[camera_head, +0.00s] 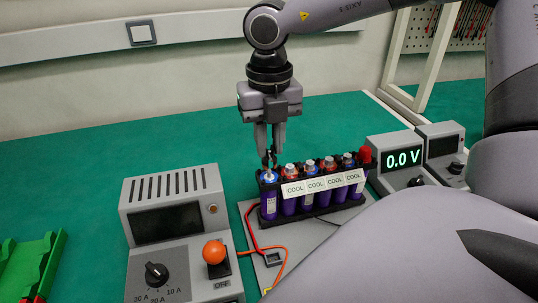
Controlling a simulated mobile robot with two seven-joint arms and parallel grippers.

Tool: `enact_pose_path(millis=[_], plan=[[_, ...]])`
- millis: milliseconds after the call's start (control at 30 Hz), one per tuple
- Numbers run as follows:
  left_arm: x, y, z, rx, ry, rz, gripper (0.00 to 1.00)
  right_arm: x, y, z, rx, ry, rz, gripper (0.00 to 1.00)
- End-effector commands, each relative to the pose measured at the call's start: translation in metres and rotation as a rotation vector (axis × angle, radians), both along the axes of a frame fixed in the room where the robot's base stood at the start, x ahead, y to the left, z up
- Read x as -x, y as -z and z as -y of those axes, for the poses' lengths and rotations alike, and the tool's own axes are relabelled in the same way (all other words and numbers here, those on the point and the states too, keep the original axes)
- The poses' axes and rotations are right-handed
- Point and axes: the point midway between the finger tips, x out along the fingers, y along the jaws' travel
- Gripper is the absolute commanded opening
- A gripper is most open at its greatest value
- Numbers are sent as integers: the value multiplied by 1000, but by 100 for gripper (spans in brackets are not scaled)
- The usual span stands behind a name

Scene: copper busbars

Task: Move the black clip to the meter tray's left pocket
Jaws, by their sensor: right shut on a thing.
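My right gripper (269,158) points straight down over the left end of the battery row. It is shut on a small dark piece, apparently the black clip (271,155), at the top of the leftmost cell. The fingers hide most of it, and I cannot tell whether it still touches the terminal. A grey plate (298,256) with a small dark recess (273,259) lies in front of the cells. Whether this is the meter tray is unclear, as my arm covers its right part. My left gripper is not in view.
Purple cells (289,206) stand in a black holder with "COOL" labels. A red clip (365,156) sits at its right end. A meter (402,160) reads 0.0 V. A grey power unit (172,212) with an orange knob stands left. Red and orange wires cross the plate.

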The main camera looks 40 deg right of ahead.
Motion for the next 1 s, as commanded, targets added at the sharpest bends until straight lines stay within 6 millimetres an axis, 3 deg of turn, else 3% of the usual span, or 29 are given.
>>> enact_pose_path(millis=[133,500,667,867,1000], plan=[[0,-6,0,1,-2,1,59,0,-13,0,0,0,1,0],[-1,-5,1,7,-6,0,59,0,-10,0,0,0,-1,0],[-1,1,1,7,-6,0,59,0,1,0,-1,0,-2,0],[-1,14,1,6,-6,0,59,1,31,0,-1,-1,-3,0],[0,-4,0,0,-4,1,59,0,13,0,-1,0,0,0]])
